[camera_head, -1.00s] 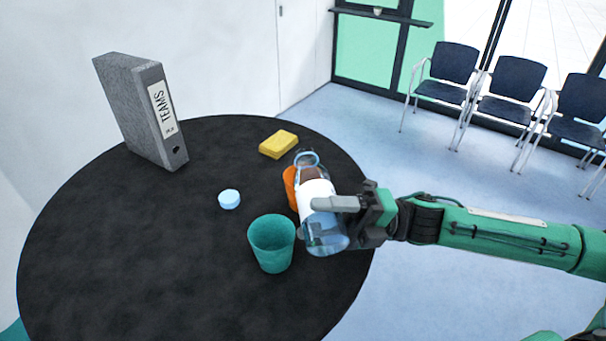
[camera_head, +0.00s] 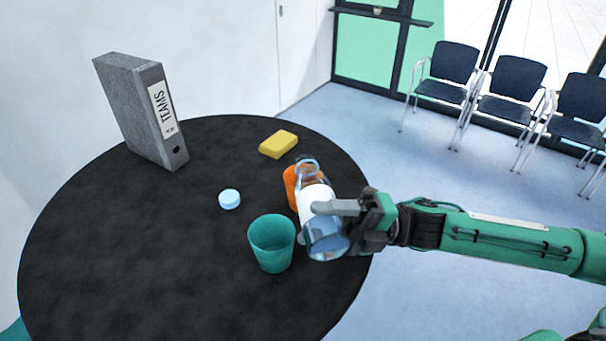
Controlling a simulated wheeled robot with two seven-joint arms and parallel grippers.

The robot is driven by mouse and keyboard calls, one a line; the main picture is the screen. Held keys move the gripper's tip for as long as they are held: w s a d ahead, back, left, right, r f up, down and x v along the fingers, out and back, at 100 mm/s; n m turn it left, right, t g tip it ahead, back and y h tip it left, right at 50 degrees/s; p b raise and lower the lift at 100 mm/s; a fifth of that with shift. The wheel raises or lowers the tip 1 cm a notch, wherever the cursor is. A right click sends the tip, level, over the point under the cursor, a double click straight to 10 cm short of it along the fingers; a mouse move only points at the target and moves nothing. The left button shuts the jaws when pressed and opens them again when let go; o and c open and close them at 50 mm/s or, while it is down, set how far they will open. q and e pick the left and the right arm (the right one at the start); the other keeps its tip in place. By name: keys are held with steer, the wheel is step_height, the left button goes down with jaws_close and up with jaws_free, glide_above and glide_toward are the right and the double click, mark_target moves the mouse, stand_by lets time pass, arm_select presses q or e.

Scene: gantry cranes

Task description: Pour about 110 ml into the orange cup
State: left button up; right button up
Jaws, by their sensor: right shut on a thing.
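My right gripper (camera_head: 340,208) is shut on a clear bottle (camera_head: 325,238) with a white label. The bottle is tilted, its base toward me and its open mouth toward the back, over or close to the orange cup. The orange cup (camera_head: 290,184) stands on the black round table (camera_head: 150,250), partly hidden behind the bottle. I cannot tell whether liquid is running into it, and its inside is hidden. Some bluish liquid seems to show in the bottle's lower part. My left gripper is not in view.
A teal cup (camera_head: 271,245) stands just left of the bottle's base. A light blue cap (camera_head: 229,199) lies left of the orange cup, and a yellow sponge (camera_head: 278,144) lies behind it. A grey binder (camera_head: 140,110) stands at the back left. The table's left and front are clear.

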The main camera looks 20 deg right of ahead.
steer(key=shift+r, duration=0.2)
steer(key=shift+w+r+m+t+p, duration=0.1)
steer(key=shift+r+m+t+p, duration=0.3)
steer(key=shift+m+p, duration=0.3)
stand_by(0.8)
step_height(320, 180, down, 2)
steer(key=shift+f+n+b, duration=0.15)
steer(key=shift+n+b, duration=0.45)
steer(key=shift+b, duration=0.65)
steer(key=r+n+g, duration=0.1)
steer(key=r+n, duration=0.1)
steer(key=n, duration=0.1)
steer(key=shift+g, duration=0.3)
steer(key=n+b, duration=0.1)
steer(key=f+n+g+b, duration=0.1)
steer(key=shift+s+n, duration=0.4)
steer(key=shift+r, duration=0.2)
steer(key=shift+w+n+b, duration=0.1)
steer(key=shift+n+b, duration=0.25)
steer(key=shift+n, duration=0.05)
steer(key=shift+r, duration=0.2)
